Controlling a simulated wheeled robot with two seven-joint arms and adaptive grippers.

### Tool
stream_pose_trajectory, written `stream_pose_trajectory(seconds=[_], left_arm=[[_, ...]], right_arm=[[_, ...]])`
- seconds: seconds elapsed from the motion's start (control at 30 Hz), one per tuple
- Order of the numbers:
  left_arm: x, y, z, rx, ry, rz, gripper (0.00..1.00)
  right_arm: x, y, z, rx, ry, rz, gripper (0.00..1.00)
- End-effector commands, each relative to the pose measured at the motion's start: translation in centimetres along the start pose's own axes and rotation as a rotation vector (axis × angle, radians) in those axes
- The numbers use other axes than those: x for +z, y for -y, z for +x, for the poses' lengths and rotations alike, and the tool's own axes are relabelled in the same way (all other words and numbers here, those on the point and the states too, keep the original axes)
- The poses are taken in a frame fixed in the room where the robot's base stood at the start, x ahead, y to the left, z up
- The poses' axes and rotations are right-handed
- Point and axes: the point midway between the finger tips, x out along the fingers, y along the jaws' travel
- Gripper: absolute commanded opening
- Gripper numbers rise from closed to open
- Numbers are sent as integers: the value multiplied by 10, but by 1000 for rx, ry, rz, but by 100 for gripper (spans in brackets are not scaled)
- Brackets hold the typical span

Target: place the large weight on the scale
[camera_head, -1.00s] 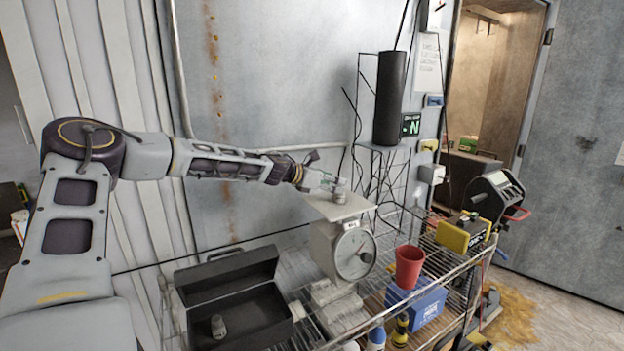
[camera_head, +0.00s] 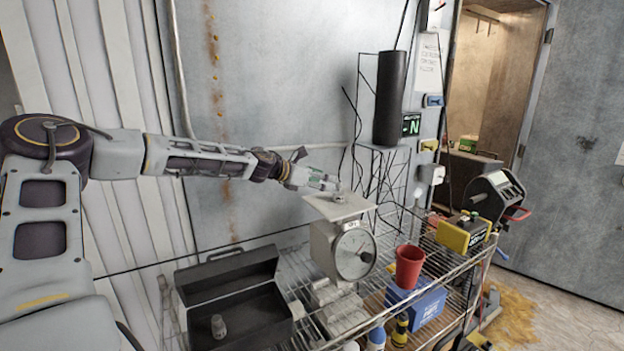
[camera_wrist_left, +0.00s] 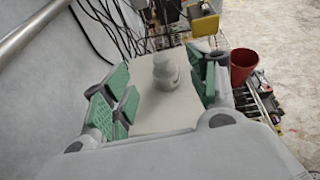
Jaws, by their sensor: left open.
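The scale (camera_head: 345,245) stands on the wire shelf, with a flat square pan on top and a round dial on its front. A grey weight (camera_head: 338,197) sits upright on the pan; it also shows in the left wrist view (camera_wrist_left: 166,72). My left gripper (camera_head: 326,183) is open just left of the weight and over the pan's edge. In the left wrist view its green-padded fingers (camera_wrist_left: 160,95) are spread either side of the weight, apart from it. Another weight (camera_head: 218,326) stands in the open dark case. My right gripper is not in view.
The open dark case (camera_head: 260,318) lies left of the scale. A red cup (camera_head: 409,266), a blue box (camera_head: 418,305) and a yellow box (camera_head: 460,236) stand to the right on the wire shelf (camera_head: 385,318). A black cylinder (camera_head: 390,98) rises behind.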

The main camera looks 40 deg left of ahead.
Motion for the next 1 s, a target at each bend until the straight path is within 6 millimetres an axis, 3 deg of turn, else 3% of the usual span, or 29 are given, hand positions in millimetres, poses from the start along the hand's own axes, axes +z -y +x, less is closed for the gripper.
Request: stream_pose_trajectory(seconds=[1.0], left_arm=[[0, 0, -38, -1, 0, -1, 59]], right_arm=[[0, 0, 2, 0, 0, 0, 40]])
